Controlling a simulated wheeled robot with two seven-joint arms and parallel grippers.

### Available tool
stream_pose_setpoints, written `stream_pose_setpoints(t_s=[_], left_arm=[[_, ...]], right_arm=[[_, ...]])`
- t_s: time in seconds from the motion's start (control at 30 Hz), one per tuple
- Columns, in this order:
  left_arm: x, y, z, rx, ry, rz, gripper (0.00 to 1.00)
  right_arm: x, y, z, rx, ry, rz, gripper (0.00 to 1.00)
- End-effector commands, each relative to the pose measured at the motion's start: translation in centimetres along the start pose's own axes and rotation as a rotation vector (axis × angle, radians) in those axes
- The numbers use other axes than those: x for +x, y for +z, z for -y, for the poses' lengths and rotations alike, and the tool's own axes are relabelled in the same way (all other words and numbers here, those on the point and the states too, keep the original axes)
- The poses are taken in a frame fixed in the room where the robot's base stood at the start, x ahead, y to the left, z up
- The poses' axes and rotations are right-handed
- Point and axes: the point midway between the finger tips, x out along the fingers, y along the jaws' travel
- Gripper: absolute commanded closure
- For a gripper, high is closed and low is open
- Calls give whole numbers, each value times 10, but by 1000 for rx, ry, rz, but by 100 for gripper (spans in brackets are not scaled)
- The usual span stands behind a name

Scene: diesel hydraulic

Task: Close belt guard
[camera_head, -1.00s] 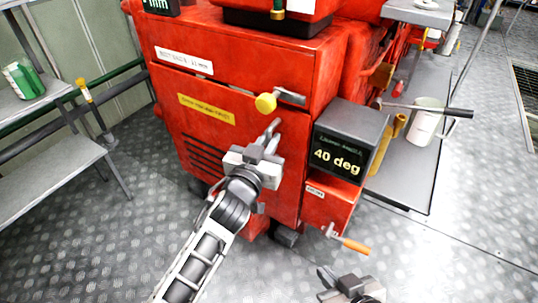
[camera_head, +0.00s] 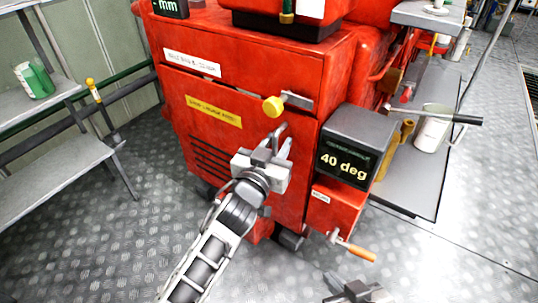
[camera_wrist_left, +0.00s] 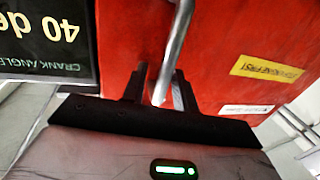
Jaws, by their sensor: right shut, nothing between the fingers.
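The belt guard appears to be the red front panel (camera_head: 215,150) of the machine, with a yellow label (camera_head: 214,112) and dark slots low on its left. A grey metal handle stands at its right side. My left gripper (camera_head: 280,146) is at this handle. In the left wrist view the grey handle bar (camera_wrist_left: 178,40) runs down between the two dark fingers (camera_wrist_left: 160,92), with a gap visible beside it. The fingers look open around it; contact is unclear. My right gripper (camera_head: 352,290) is shut and empty, low at the bottom edge, apart from the machine.
A yellow knob (camera_head: 273,106) on a grey lever (camera_head: 298,100) sits above the handle. A "40 deg" display box (camera_head: 352,130) and an orange-handled crank (camera_head: 355,250) are to the right. A shelf (camera_head: 60,165) stands at left. The floor in front is clear.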

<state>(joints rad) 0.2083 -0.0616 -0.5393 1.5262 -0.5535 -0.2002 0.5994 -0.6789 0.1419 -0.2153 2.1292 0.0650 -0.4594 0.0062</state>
Motion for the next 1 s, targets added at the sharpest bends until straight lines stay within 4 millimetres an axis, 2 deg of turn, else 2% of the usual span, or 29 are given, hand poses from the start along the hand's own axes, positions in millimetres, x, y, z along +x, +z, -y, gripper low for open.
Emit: stream_pose_setpoints(t_s=[0.3,0.5,0.7,1.0], left_arm=[[-64,1,-1,-3,2,2,71],[-98,0,-1,-2,2,0,71],[-112,-1,-1,0,3,-1,71],[-113,-1,-1,0,3,-2,71]], right_arm=[[-1,0,0,-5,2,6,100],[-1,2,0,-5,2,9,100],[0,2,0,-4,2,9,100],[-1,1,0,-4,1,7,100]])
